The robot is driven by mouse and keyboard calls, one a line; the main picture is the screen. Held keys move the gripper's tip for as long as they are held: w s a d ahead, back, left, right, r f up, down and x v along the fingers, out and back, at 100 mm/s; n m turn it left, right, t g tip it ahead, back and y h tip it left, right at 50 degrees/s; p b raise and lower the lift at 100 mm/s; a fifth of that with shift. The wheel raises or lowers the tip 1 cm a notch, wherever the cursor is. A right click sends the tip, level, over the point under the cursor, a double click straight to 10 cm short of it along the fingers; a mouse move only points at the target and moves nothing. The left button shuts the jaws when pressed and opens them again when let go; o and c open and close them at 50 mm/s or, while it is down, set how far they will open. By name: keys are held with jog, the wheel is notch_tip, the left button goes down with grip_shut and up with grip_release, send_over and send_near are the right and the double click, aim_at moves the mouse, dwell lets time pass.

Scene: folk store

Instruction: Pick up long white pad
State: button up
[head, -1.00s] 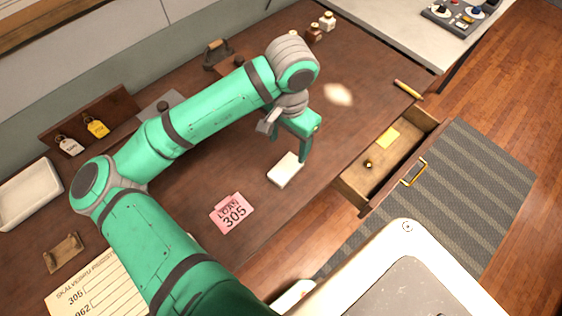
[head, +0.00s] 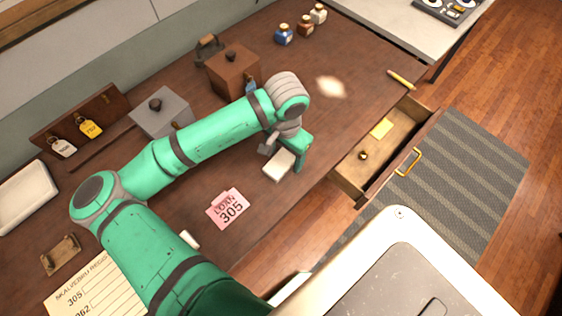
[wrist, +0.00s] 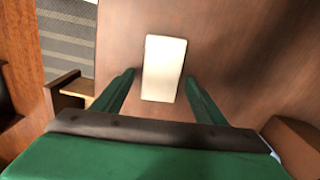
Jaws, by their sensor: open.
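The long white pad (head: 279,165) lies flat on the brown desk, near its front edge and left of the open drawer. In the wrist view the pad (wrist: 164,67) points away from me, its near part between my two green fingers. My gripper (wrist: 158,85) is open, one finger on each side of the pad with a gap to both. In the head view my gripper (head: 285,157) is low over the pad and hides part of it.
The open drawer (head: 350,181) holds a yellow note (head: 381,128). A pink loan card (head: 228,208) lies left of the pad. A grey box (head: 160,112), a brown box (head: 233,72) and small bottles stand behind. The desk right of my gripper is mostly clear.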

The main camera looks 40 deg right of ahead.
aim_at(286, 159)
jog(key=c, duration=1.1)
jog(key=shift+r, duration=0.1)
jog(key=shift+r, duration=0.45)
jog(key=r, duration=0.2)
jog(key=shift+s+d+r, duration=0.1)
jog(key=shift+s+r, duration=0.15)
jog(key=shift+r, duration=0.1)
jog(key=s+d+r, duration=0.1)
jog(key=s+r, duration=0.2)
jog(key=s, duration=0.1)
jog(key=s+d+r, duration=0.1)
jog(key=s+r, duration=0.2)
jog(key=s, duration=0.1)
jog(key=s+r, duration=0.3)
jog(key=s, duration=0.2)
jog(key=shift+s+d+r, duration=0.1)
jog(key=shift+d+r, duration=0.05)
jog(key=shift+d, duration=0.25)
jog(key=shift+o, duration=0.3)
